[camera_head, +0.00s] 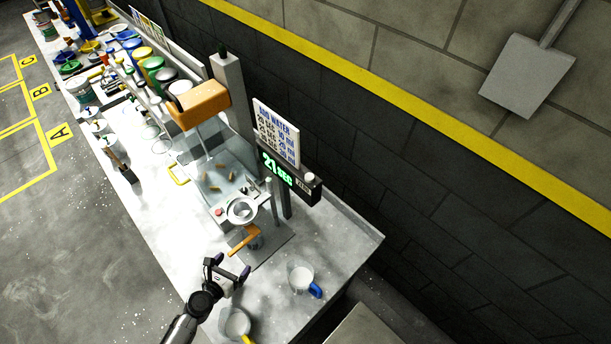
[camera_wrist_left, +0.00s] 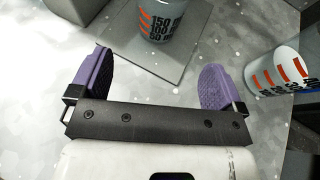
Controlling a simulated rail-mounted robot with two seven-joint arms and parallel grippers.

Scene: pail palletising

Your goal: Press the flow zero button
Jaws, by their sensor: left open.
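A black timer box (camera_head: 290,178) shows "21 SEC" in green digits, with a small light label (camera_head: 303,187), too small to read surely, at its right end. A pale round knob (camera_head: 309,177) sits on top of that end; I cannot tell if it is the flow zero button. My left gripper (camera_head: 229,266) is open and empty over the bench, below and left of the timer box, apart from it. In the left wrist view its purple-padded fingers (camera_wrist_left: 155,78) are spread wide with nothing between them. My right gripper is not in view.
A graduated cup (camera_wrist_left: 162,20) stands on a plate (camera_head: 277,247) under the funnel (camera_head: 241,210), ahead of my left gripper. A blue-handled cup (camera_head: 301,277) stands to the right and a yellow-handled cup (camera_head: 236,323) in front. An orange lever (camera_head: 243,240) is close to the gripper.

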